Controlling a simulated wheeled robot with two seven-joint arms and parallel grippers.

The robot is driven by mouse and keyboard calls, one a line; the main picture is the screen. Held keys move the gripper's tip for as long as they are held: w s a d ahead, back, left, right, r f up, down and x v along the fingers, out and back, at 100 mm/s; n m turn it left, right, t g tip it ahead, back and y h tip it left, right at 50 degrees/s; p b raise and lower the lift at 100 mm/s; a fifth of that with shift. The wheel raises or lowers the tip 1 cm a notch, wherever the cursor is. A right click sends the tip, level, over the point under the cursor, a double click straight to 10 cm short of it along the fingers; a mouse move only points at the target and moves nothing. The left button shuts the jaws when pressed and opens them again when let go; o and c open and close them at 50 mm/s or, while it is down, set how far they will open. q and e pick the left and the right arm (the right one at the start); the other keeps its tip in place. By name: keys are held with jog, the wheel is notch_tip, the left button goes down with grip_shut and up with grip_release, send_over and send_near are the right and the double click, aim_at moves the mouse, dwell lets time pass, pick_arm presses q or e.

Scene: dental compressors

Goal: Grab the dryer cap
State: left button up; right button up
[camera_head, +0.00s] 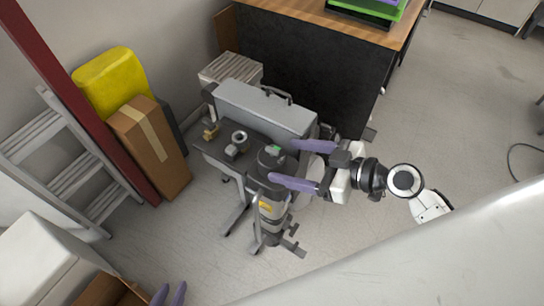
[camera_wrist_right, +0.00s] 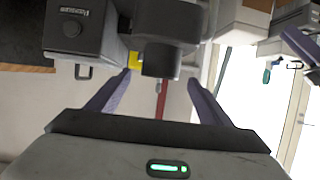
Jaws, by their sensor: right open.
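The dryer is a dark grey upright cylinder on the compressor unit; what looks like its dark cap (camera_head: 272,157) is at the top. My right gripper (camera_head: 284,163) comes in from the right, its two purple fingers spread apart on either side of the dryer's top. In the right wrist view a dark round part (camera_wrist_right: 158,60), probably the cap, shows between the fingertips (camera_wrist_right: 159,78), with gaps on both sides. I cannot tell how deep it sits between them. Only the purple fingertips of my left gripper (camera_head: 172,292) show at the bottom edge, apart and empty.
A grey case-like compressor housing (camera_head: 265,108) stands behind the dryer. A box labelled Pressure (camera_wrist_right: 72,25) is close in the wrist view. A desk (camera_head: 320,70) stands behind; a cardboard box (camera_head: 150,145) and ladder (camera_head: 70,170) are left.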

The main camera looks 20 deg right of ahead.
aim_at(279, 160)
jog(key=shift+f+p+x, duration=0.15)
jog(key=shift+p+x, duration=0.1)
jog(key=shift+x, duration=1.25)
jog(key=shift+f+p+x, duration=0.15)
jog(key=shift+p+x, duration=0.1)
jog(key=shift+x, duration=1.25)
jog(key=shift+s+d, duration=0.1)
jog(key=c, duration=1.2)
